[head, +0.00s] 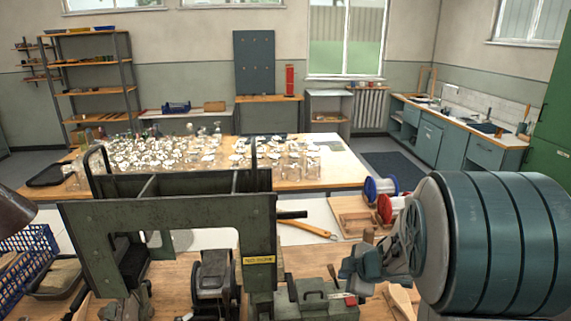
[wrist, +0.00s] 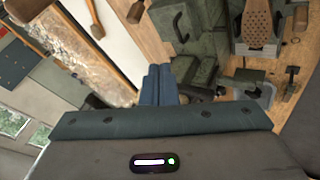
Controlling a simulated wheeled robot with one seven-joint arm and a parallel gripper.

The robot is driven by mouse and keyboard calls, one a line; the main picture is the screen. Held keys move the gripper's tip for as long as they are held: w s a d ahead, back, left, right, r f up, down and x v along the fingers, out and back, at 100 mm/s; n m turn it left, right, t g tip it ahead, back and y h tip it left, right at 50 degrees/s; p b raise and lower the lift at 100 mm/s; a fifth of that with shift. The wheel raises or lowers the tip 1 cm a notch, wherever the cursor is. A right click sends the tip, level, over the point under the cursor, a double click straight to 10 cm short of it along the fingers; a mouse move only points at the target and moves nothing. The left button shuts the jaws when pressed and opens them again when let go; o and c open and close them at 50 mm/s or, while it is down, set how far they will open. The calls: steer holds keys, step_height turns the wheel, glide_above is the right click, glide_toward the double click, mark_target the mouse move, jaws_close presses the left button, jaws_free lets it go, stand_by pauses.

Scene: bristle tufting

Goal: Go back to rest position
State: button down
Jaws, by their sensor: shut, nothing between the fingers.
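My gripper (wrist: 158,72) shows in the wrist view with its two blue-grey fingers side by side and touching. It is shut and empty, above the workbench and beside dark green machine parts.
A dark green machine frame (head: 170,215) with a yellow label stands on the near bench. A blue crate (head: 25,262) is at left. Blue (head: 381,188) and red spools are right of centre. A table (head: 325,178) behind holds many glass items.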

steer(key=s+d+r+m+t+h+b, duration=0.1)
steer(key=s+d+r+m+t+h, duration=0.1)
steer(key=s+d+r+m+h, duration=0.55)
steer(key=s+a+m+g+y+b, duration=0.1)
steer(key=s+a+m+g+y, duration=0.3)
steer(key=s+a+m, duration=0.4)
steer(key=s+g, duration=0.1)
steer(key=s, duration=0.6)
steer(key=shift+s+a+f+g+b, duration=0.3)
steer(key=shift+s+a+f+b, duration=0.1)
